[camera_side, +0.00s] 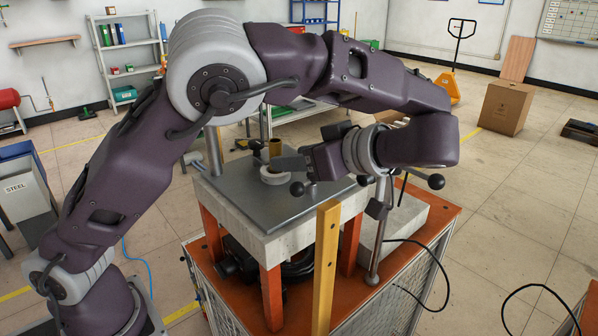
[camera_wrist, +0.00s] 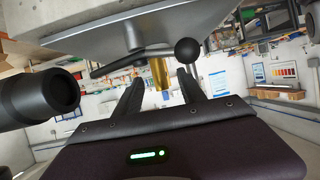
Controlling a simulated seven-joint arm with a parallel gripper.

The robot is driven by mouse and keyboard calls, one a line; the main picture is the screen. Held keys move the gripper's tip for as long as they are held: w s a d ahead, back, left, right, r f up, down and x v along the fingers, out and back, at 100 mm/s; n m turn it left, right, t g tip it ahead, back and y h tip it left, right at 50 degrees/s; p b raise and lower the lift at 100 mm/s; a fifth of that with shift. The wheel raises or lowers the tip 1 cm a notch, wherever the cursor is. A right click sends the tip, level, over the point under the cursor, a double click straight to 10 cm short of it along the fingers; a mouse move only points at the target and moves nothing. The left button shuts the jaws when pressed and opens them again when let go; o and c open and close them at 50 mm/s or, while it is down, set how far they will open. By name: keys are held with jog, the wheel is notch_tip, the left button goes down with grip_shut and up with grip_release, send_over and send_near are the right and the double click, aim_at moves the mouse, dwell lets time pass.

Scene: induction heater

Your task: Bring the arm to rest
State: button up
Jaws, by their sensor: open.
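My gripper (camera_side: 292,163) is at the end of the folded arm, beside the work plate and pointing left in the side view. In the wrist view its two dark fingers (camera_wrist: 162,88) stand apart with a clear gap. A brass cylinder (camera_side: 275,148) stands upright by a white ring (camera_side: 273,176) on the dark plate (camera_side: 232,186). In the wrist view the brass cylinder (camera_wrist: 161,73) shows in line with the gap, seemingly beyond the fingertips. My gripper partly hides the plate's right side in the side view.
A lever with a black ball knob (camera_side: 297,188) is close below my gripper; the ball also shows in the wrist view (camera_wrist: 188,51). Another ball knob (camera_side: 436,181) and a metal post (camera_side: 375,250) stand at the right. A yellow upright (camera_side: 326,270) is in front.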

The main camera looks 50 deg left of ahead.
jog(key=s+m+h, duration=0.1)
jog(key=s+a+m+h, duration=0.1)
jog(key=s, duration=0.1)
jog(key=s+r+m+h, duration=0.1)
jog(key=shift+s+a+h, duration=0.2)
jog(key=shift+a+h, duration=0.05)
jog(key=shift+h, duration=0.15)
jog(key=s+m+h, duration=0.1)
jog(key=s+m, duration=0.1)
jog(key=s+a+m+t+h, duration=0.1)
jog(key=s+m+h, duration=0.1)
jog(key=s, duration=0.1)
jog(key=s+m+h, duration=0.2)
jog(key=shift+s+a+r, duration=0.2)
jog(key=shift+s+a, duration=0.05)
jog(key=shift+s, duration=0.05)
jog(key=s+d+f+m+t+h, duration=0.2)
jog(key=s+d+m+t+h, duration=0.1)
jog(key=s+m, duration=0.6)
jog(key=t+h, duration=0.1)
jog(key=t, duration=0.1)
jog(key=shift+f+t, duration=0.2)
jog(key=shift+t, duration=0.1)
jog(key=shift+c, duration=0.2)
